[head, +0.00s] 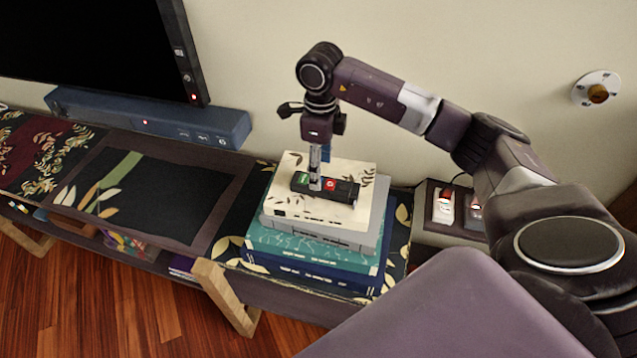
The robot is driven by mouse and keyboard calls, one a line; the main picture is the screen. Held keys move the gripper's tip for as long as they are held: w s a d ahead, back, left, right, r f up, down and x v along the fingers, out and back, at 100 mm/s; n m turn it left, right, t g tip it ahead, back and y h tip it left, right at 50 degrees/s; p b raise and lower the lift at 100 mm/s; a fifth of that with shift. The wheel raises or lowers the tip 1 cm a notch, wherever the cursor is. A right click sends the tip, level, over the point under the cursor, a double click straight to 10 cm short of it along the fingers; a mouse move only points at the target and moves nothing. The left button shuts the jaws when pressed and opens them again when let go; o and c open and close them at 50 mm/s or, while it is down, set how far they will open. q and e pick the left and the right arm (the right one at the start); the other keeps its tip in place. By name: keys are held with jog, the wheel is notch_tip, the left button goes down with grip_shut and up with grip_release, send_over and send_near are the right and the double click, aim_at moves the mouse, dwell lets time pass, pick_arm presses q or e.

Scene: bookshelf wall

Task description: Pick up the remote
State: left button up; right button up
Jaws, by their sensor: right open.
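The remote (342,191) is a small dark bar with a green and a red patch on top. It lies flat on a cream box with a leaf pattern (310,208), at the top of a stack of books and boxes. My right gripper (316,186) points straight down over the left part of the remote. Its fingers hide a strip of the remote between the green and red patches. The gripper is open; whether the fingertips touch the remote is too small to tell. My left gripper is not in view.
The stack with a teal book (305,247) stands on a low patterned bench (150,195). A blue soundbar (150,118) and a dark screen (95,45) are behind on the left. A box with red-lit switches (431,222) stands right of the stack.

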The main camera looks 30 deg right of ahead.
jog(key=shift+f+p, duration=0.3)
jog(key=shift+f, duration=0.1)
notch_tip(320, 180, down, 4)
jog(key=shift+w+a+r+p, duration=0.1)
jog(key=shift+r+p, duration=0.1)
jog(key=shift+p, duration=0.6)
jog(key=shift+f, duration=0.4)
jog(key=shift+w, duration=0.1)
jog(key=c, duration=1.4)
